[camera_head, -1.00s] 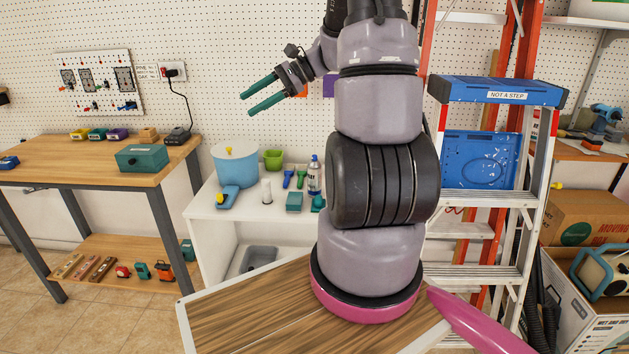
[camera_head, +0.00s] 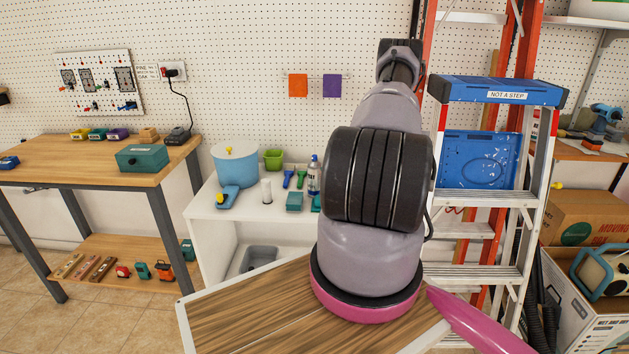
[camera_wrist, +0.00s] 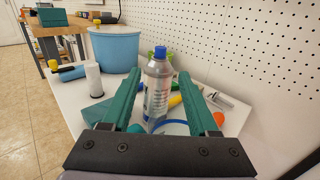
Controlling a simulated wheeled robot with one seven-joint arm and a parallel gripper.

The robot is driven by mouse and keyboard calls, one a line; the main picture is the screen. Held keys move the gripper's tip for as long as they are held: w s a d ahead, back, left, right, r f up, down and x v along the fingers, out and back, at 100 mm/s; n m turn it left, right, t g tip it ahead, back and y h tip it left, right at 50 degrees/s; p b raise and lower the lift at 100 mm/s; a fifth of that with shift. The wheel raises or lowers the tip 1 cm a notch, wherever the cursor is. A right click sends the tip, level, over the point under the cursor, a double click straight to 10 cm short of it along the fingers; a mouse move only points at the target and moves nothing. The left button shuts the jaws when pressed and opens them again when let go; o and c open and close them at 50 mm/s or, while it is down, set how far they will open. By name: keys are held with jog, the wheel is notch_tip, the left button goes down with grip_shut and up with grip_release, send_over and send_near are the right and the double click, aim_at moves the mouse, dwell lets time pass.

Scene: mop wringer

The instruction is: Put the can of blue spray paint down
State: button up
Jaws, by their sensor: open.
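The can of blue spray paint (camera_head: 313,175), silver with a blue cap, stands upright on the white table (camera_head: 207,204). In the wrist view the can (camera_wrist: 158,92) shows in the gap between the two green fingers of my gripper (camera_wrist: 161,76). The fingers are apart, with no clear contact on the can. I cannot tell how far the can is from the fingertips. In the head view my gripper is hidden behind my arm.
A light-blue bucket (camera_head: 235,168), a white cylinder (camera_head: 267,191), a green container (camera_head: 273,159) and small tools crowd the white table. The pegboard wall (camera_wrist: 235,45) is close behind. A ladder (camera_head: 487,193) stands at the right. A wooden workbench (camera_head: 75,160) stands at the left.

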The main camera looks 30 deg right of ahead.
aim_at(317, 159)
jog(key=w, duration=0.3)
jog(key=w+a, duration=0.1)
jog(key=w, duration=0.2)
jog(key=w+a, duration=0.1)
jog(key=w, duration=0.3)
jog(key=shift+r, duration=0.35)
grip_shut()
jog(key=shift+d, duration=0.1)
dwell(0.8)
